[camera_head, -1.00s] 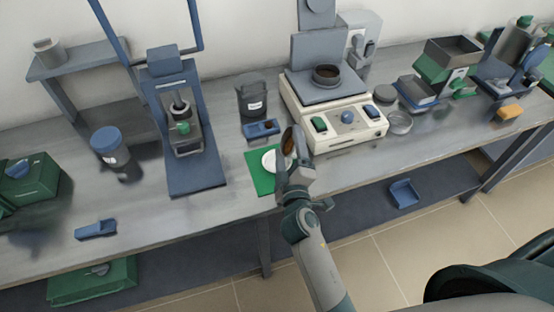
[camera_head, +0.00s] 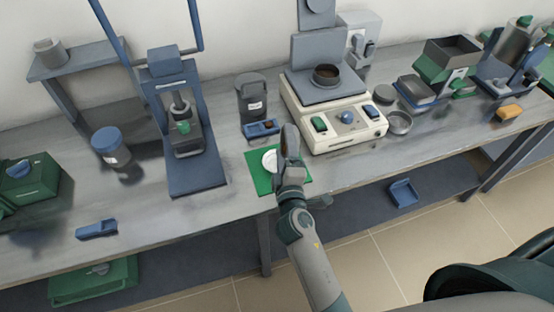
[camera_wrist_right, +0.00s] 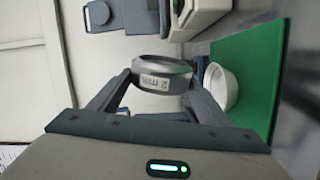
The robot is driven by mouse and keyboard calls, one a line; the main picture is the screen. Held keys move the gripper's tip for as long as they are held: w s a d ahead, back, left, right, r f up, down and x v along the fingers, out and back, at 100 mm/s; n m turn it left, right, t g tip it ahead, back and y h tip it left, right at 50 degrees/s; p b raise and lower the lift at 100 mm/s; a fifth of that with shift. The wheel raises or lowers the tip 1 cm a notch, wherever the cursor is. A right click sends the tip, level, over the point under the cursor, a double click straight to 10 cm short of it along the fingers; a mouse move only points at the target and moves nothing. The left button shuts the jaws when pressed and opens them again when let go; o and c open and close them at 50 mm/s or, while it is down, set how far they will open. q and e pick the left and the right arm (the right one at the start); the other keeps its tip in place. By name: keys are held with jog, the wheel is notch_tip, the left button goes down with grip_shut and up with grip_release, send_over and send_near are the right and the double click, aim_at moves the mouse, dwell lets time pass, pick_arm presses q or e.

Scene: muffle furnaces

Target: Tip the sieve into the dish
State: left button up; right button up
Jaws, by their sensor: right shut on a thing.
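The sieve (camera_wrist_right: 162,78) is a short grey metal ring with a printed label. My right gripper (camera_head: 290,150) is shut on it, one finger on each side in the right wrist view. In the head view the sieve is held on edge, steeply tilted, and mostly hidden by the gripper. The dish (camera_head: 269,160) is small, round and white. It stands on a green mat (camera_head: 264,184), just left of the gripper, which partly covers it. The dish also shows in the right wrist view (camera_wrist_right: 218,88), right of the sieve. My left gripper is not in view.
A blue tray (camera_head: 262,128) and a dark labelled jar (camera_head: 251,100) stand behind the mat. A cream device (camera_head: 335,118) with a dark pan (camera_head: 327,74) on top stands to the right. A blue press (camera_head: 192,170) stands left.

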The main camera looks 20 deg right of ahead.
dwell(0.3)
jog(key=shift+a+r+n, duration=0.1)
jog(key=shift+a+n, duration=0.2)
jog(key=shift+n, duration=0.6)
jog(key=shift+w, duration=0.1)
jog(key=shift+a+n, duration=0.3)
jog(key=shift+n, duration=0.5)
jog(key=shift+w+a+n, duration=0.1)
jog(key=shift+a+n, duration=0.2)
jog(key=shift+n, duration=0.5)
jog(key=shift+a+n, duration=0.25)
jog(key=shift+n, duration=0.55)
